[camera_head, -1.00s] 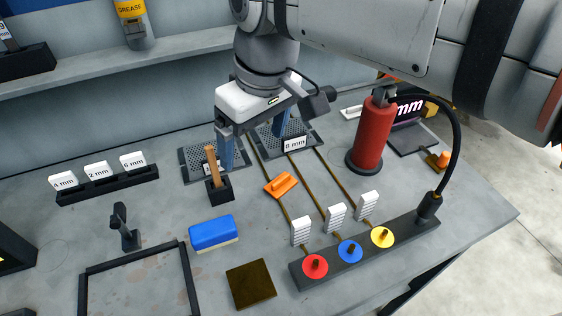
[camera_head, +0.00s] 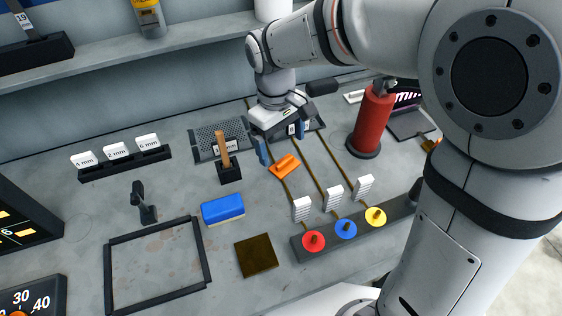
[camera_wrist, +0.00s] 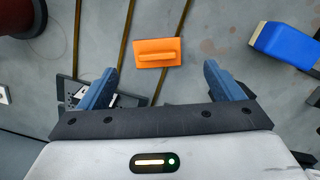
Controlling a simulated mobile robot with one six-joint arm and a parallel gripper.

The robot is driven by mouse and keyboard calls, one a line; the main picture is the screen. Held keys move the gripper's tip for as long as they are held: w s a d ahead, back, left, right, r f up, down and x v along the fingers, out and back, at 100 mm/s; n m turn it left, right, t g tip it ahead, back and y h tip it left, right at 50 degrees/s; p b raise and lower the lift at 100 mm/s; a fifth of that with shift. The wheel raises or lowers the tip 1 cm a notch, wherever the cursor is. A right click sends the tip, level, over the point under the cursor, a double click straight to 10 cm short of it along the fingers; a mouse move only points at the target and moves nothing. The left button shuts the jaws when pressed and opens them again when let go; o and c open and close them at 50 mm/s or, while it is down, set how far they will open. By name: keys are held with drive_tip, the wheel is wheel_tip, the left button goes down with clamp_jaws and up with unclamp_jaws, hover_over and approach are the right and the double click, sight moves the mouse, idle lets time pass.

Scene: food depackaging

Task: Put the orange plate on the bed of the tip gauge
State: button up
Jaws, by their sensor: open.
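The orange plate (camera_head: 285,166), with a raised grip bar, lies flat on the grey table among brown lines. In the wrist view the orange plate (camera_wrist: 157,53) is just beyond the fingertips, centred between them. My gripper (camera_head: 281,142) is open and empty, with blue fingers apart. It is behind the plate and not touching it; the wrist view also shows my gripper (camera_wrist: 160,75). A dark flat bed (camera_head: 408,124) with a lit "mm" display (camera_head: 408,95) stands at the right and may be the tip gauge; my arm and a red cylinder partly hide it.
The red cylinder (camera_head: 372,122) stands right of the plate. A wooden-handled tool stands in a black holder (camera_head: 229,174) to the left. White ribbed blocks (camera_head: 333,197) and a bar with coloured discs (camera_head: 313,241) are in front. A blue block (camera_head: 222,209) lies front left.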

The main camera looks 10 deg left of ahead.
sight(284, 161)
drive_tip(key=f, duration=0.5)
drive_tip(key=shift+d+f+p, duration=0.3)
drive_tip(key=shift+p, duration=0.05)
drive_tip(key=c, duration=1.2)
drive_tip(key=shift+r, duration=0.1)
